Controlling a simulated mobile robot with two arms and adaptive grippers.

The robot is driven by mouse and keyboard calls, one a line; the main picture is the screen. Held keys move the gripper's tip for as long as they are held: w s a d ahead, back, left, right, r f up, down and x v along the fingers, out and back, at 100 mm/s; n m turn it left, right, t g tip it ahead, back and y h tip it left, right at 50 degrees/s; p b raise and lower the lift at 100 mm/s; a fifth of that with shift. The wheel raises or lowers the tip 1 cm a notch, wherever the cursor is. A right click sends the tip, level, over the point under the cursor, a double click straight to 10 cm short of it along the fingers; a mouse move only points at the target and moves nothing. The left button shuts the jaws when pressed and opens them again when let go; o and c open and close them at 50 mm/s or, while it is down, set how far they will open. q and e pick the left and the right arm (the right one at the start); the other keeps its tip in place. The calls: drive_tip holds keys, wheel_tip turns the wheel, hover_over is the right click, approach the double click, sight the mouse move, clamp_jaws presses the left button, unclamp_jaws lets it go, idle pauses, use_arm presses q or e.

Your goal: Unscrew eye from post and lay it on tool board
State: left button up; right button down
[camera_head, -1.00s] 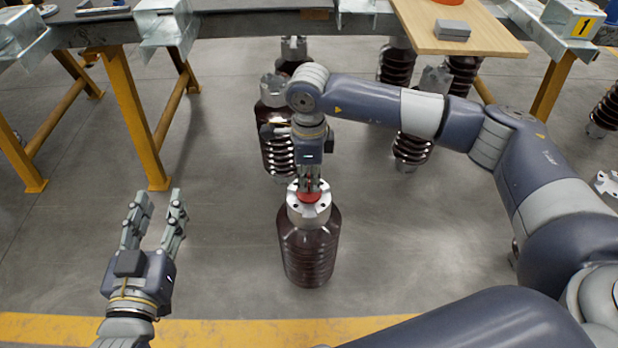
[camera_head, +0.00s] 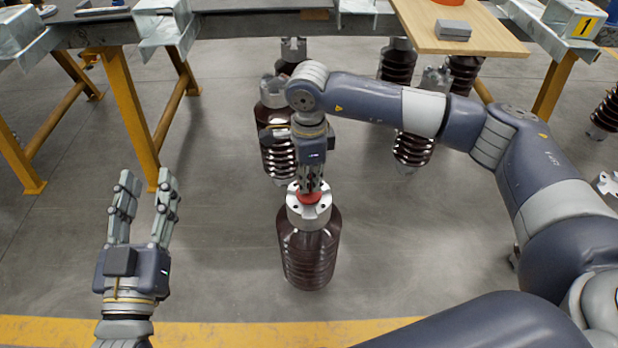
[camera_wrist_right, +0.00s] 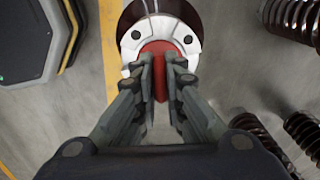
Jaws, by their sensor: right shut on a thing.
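A dark brown ribbed post (camera_head: 308,252) stands upright on the floor in the middle of the head view, with a metal flange (camera_head: 322,214) on top. The red eye (camera_head: 302,199) sits at the flange's centre. My right gripper (camera_head: 311,186) points straight down over the post and is shut on the eye. In the right wrist view the fingers (camera_wrist_right: 160,82) pinch the red eye (camera_wrist_right: 160,47) from both sides above the flange (camera_wrist_right: 187,38). My left gripper (camera_head: 143,180) is open and empty, left of the post. The wooden board (camera_head: 490,38) at the back right may be the tool board.
A grey block (camera_head: 453,30) and an orange item (camera_head: 450,1) lie on the wooden board. Several other brown posts (camera_head: 277,140) stand behind. A steel frame on yellow legs (camera_head: 130,110) spans the back. The floor left of the post is clear.

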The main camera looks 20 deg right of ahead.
drive_tip(key=c, duration=1.6)
unclamp_jaws()
drive_tip(key=shift+s+f, duration=0.1)
drive_tip(key=shift+f, duration=0.05)
drive_tip(key=shift+r, duration=0.2)
wheel_tip(320, 180, up, 12)
drive_tip(key=shift+f, duration=0.15)
